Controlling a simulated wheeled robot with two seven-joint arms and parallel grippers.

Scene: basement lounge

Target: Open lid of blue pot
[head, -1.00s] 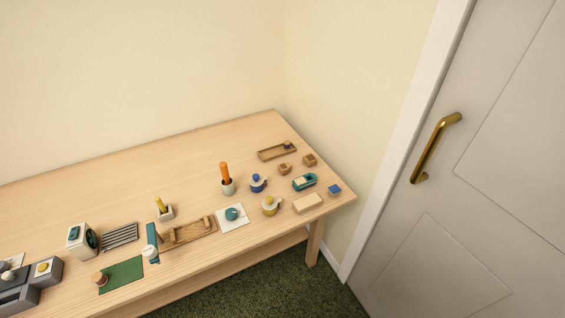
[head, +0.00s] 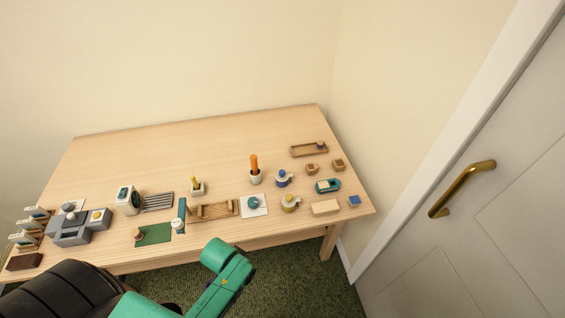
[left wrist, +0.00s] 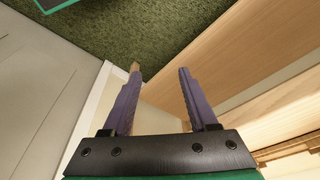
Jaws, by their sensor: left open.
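The blue pot (head: 283,180) stands on the right part of the wooden table (head: 230,137) in the head view. It is small, with a pale lower body, a blue top and a handle on its right side. Its lid appears to be on, but it is too small to be sure. My left gripper (left wrist: 158,90) shows in the left wrist view, with two purple fingers apart and nothing between them. It points toward the carpet and door side, away from the pot. The pot is not in that view. My right gripper is not in view.
A yellow-topped pot (head: 290,203) stands just in front of the blue one. The table's back half is clear. A door (head: 500,230) is at right.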

